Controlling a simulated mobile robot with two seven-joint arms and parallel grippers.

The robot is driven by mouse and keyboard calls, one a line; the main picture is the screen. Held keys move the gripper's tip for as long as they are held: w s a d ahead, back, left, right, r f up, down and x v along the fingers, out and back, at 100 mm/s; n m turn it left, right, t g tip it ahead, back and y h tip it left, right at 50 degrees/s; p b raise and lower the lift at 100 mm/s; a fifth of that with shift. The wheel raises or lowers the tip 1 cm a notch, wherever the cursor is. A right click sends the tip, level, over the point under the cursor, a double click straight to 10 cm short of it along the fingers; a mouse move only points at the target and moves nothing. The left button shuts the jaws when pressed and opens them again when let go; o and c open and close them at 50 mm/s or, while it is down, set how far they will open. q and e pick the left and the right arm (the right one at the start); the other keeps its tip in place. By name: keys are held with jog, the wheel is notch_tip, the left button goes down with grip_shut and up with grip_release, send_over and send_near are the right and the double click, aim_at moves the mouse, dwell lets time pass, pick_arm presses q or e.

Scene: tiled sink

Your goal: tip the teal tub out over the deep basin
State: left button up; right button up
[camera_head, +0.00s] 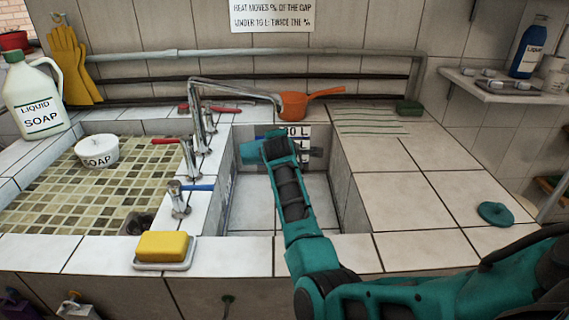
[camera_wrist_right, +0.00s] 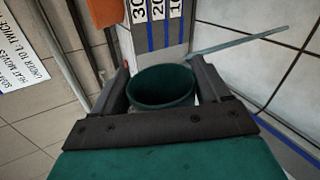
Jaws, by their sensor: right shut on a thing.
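The teal tub (camera_wrist_right: 150,98) is between the two dark fingers of my right gripper (camera_wrist_right: 163,84), which is shut on it. In the right wrist view its round mouth shows, with a dark green inside; I cannot tell whether anything is in it. In the head view my right arm reaches over the deep basin (camera_head: 250,190), and its teal hand is near the back wall. The basin's tiled floor shows bare beside the arm. My left gripper is not in view.
An orange pan (camera_head: 293,106) sits on the back ledge. A litre scale (camera_head: 296,132) marks the back wall. A yellow sponge (camera_head: 162,245) lies at front left. The right counter (camera_head: 400,200) is mostly clear.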

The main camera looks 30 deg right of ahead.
jog(key=shift+d+r+p, duration=0.1)
jog(key=shift+r+p, duration=0.2)
jog(key=shift+p, duration=0.05)
jog(key=shift+s+f+y, duration=0.1)
jog(key=shift+f+y, duration=0.1)
jog(key=shift+y, duration=0.1)
jog(key=shift+d+f+m+p, duration=0.1)
jog(key=shift+m+p, duration=0.3)
jog(key=shift+p, duration=0.05)
jog(key=shift+a+f+n+b, duration=0.2)
jog(key=shift+f+n+b, duration=0.15)
jog(key=shift+b, duration=0.75)
jog(key=b, duration=0.2)
jog(key=shift+w+a+f+n+h+b, duration=0.2)
jog(key=shift+n+h+b, duration=0.05)
jog(key=shift+h+b, duration=0.15)
jog(key=shift+w+a+r+n+h+p, duration=0.35)
jog(key=shift+a+r+p, duration=0.2)
jog(key=shift+p, duration=0.6)
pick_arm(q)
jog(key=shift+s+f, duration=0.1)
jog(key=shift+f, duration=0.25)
pick_arm(e)
jog(key=shift+a+n+g+h, duration=0.1)
jog(key=shift+n+g+h, duration=0.15)
jog(key=shift+g, duration=0.05)
